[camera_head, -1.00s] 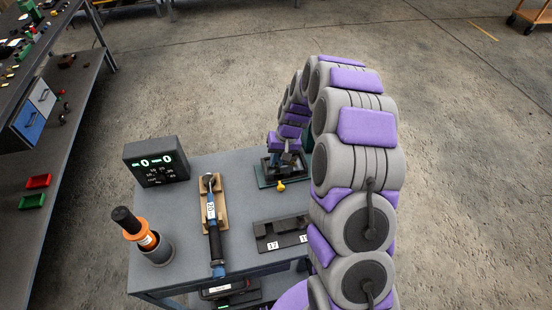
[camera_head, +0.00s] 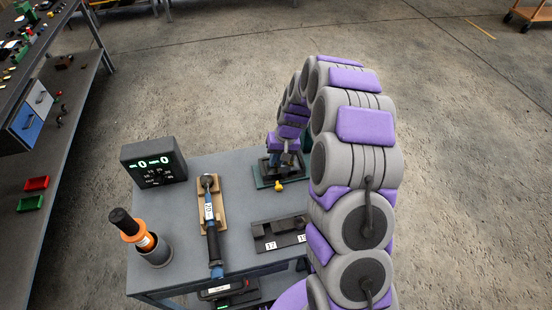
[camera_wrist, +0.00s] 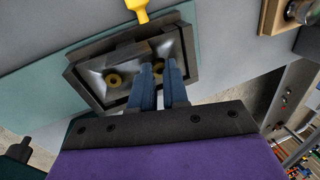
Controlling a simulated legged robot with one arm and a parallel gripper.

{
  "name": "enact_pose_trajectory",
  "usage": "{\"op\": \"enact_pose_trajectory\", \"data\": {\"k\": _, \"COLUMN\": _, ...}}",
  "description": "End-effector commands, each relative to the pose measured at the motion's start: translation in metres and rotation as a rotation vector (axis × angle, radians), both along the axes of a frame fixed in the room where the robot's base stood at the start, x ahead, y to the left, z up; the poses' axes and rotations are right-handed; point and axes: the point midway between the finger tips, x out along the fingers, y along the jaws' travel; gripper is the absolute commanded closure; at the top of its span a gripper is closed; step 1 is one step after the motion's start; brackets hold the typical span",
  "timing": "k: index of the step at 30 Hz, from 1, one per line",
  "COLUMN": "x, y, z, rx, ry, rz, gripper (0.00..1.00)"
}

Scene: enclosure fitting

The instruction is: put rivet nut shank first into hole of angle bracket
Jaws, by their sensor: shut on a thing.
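In the wrist view my gripper (camera_wrist: 165,68) has two blue fingers close together over the angle bracket. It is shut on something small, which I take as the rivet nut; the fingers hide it. The angle bracket (camera_wrist: 124,68) is a grey metal piece in a dark rectangular frame. Two brass-coloured rings show on it, one at the left and one higher up beside the fingers. Whether my gripper touches the bracket I cannot tell. In the head view my gripper (camera_head: 286,160) points down at the dark fixture on the table, and the bracket is too small to make out.
The grey table (camera_head: 185,225) also carries a display box (camera_head: 154,163), a blue-handled tool (camera_head: 213,235), an orange tool in a cup (camera_head: 130,227) and a dark numbered block (camera_head: 278,236).

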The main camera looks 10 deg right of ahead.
Motion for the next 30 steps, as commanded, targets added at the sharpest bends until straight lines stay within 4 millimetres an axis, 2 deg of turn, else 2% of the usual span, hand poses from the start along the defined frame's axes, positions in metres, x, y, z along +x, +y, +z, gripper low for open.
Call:
{"op": "enact_pose_trajectory", "data": {"k": 4, "x": 0.0, "y": 0.0, "z": 0.0, "rx": 0.0, "ry": 0.0, "rz": 0.0, "gripper": 1.0}}
{"op": "enact_pose_trajectory", "data": {"k": 5, "x": 0.0, "y": 0.0, "z": 0.0, "rx": 0.0, "ry": 0.0, "rz": 0.0, "gripper": 0.83}}
{"op": "enact_pose_trajectory", "data": {"k": 14, "x": 0.0, "y": 0.0, "z": 0.0, "rx": 0.0, "ry": 0.0, "rz": 0.0, "gripper": 0.56}}
{"op": "enact_pose_trajectory", "data": {"k": 23, "x": 0.0, "y": -0.001, "z": 0.002, "rx": 0.0, "ry": 0.0, "rz": 0.0, "gripper": 0.56}}
{"op": "enact_pose_trajectory", "data": {"k": 26, "x": 0.001, "y": -0.003, "z": 0.01, "rx": 0.0, "ry": -0.003, "rz": -0.001, "gripper": 0.56}}
{"op": "enact_pose_trajectory", "data": {"k": 30, "x": 0.0, "y": -0.008, "z": 0.034, "rx": 0.0, "ry": -0.005, "rz": 0.0, "gripper": 0.56}}
